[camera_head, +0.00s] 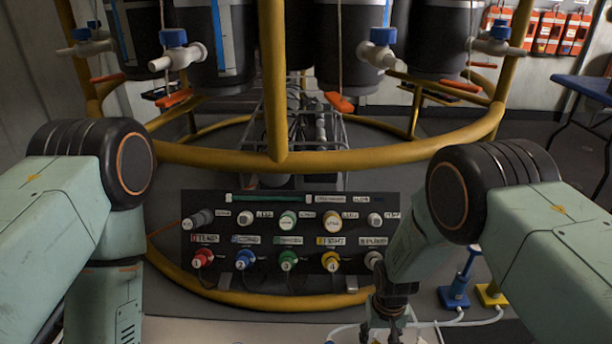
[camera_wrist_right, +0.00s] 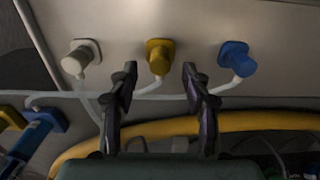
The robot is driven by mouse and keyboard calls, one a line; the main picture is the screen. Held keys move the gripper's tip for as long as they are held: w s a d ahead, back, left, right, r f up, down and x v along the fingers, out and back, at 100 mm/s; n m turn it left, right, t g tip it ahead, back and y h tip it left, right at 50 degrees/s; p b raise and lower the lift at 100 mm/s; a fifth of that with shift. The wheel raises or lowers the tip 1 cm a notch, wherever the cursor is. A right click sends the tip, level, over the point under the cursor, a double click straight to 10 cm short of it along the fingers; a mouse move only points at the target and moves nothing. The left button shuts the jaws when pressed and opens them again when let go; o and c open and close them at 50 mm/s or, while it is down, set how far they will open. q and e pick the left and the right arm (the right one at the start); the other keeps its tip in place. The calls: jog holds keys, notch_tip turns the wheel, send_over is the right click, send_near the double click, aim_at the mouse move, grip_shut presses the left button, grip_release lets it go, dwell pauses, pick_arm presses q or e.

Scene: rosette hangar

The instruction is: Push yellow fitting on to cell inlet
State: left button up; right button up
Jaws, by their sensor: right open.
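In the right wrist view a yellow fitting (camera_wrist_right: 158,56) with a pale hose stands on a light surface, between a white fitting (camera_wrist_right: 77,60) and a blue fitting (camera_wrist_right: 238,58). My right gripper (camera_wrist_right: 160,74) is open, its two fingertips to either side of the yellow fitting's line; I cannot tell whether they touch it. In the head view my right gripper (camera_head: 388,318) points down at the bottom edge, partly cut off. My left gripper is out of view; only the left arm shows. I cannot tell which part is the cell inlet.
A dark panel (camera_head: 305,214) with several coloured, labelled connectors stands ahead, inside a yellow tubular frame (camera_head: 215,155). A blue-based fixture (camera_head: 455,297) and a yellow-based one (camera_head: 491,295) stand right of my gripper, with pale hoses. Black cylinders with white valves (camera_head: 180,56) hang above.

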jog(key=shift+f+b, duration=1.4)
jog(key=shift+f, duration=0.6)
jog(key=shift+c, duration=0.2)
grip_shut()
jog(key=shift+r+p, duration=0.2)
jog(key=shift+p, duration=0.1)
jog(key=shift+r+p, duration=2.55)
jog(key=shift+r, duration=0.35)
